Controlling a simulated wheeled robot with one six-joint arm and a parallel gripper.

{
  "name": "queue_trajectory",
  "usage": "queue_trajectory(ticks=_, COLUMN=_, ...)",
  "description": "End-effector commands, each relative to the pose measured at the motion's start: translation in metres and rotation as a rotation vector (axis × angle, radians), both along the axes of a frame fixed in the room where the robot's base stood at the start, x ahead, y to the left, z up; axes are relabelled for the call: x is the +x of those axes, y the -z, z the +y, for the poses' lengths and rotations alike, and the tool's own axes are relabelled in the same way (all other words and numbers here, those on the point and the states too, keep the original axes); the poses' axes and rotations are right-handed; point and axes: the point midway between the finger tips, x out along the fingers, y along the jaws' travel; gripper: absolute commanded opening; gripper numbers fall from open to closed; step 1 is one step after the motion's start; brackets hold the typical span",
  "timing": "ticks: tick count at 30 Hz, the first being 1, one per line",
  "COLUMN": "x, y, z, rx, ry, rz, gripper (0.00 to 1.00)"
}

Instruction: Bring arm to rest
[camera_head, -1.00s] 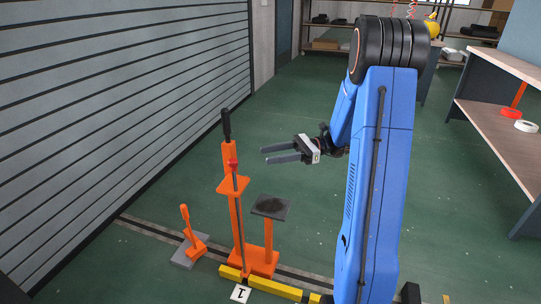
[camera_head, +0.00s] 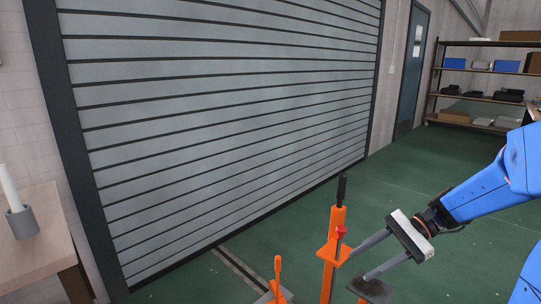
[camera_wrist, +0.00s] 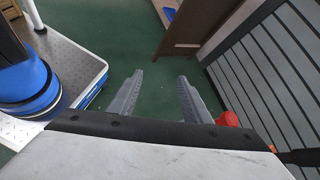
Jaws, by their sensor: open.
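My arm is blue and enters the head view from the right edge. My gripper (camera_head: 358,265) at its end points left, with two grey fingers spread apart and nothing between them. It is also open and empty over green floor in the wrist view (camera_wrist: 159,78). In the head view the gripper is just right of an orange stand (camera_head: 329,268) with a black handle and a red knob (camera_head: 341,231). A dark plate (camera_head: 372,289) shows below the fingers, partly cut off. The red knob also shows beside the right finger in the wrist view (camera_wrist: 228,118).
An orange lever (camera_head: 277,270) stands left of the stand. A grey roller shutter (camera_head: 220,110) runs behind. A wooden table (camera_head: 40,245) with a grey holder (camera_head: 21,223) is at far left. Shelves (camera_head: 480,97) stand at back right. The green floor (camera_head: 400,175) between is clear.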

Motion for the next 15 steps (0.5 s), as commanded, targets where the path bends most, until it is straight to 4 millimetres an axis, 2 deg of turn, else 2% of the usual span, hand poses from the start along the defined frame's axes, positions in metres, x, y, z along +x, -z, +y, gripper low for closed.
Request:
queue_trajectory(ticks=1, x=-0.012, y=-0.001, z=0.005, rx=-0.047, ry=-0.036, rz=-0.038, gripper=0.44)
queue_trajectory(ticks=6, x=-0.046, y=0.002, z=0.013, rx=-0.2, ry=-0.152, rz=-0.159, gripper=0.44)
queue_trajectory(ticks=15, x=-0.097, y=0.007, z=0.009, rx=-0.459, ry=-0.362, rz=-0.394, gripper=0.44)
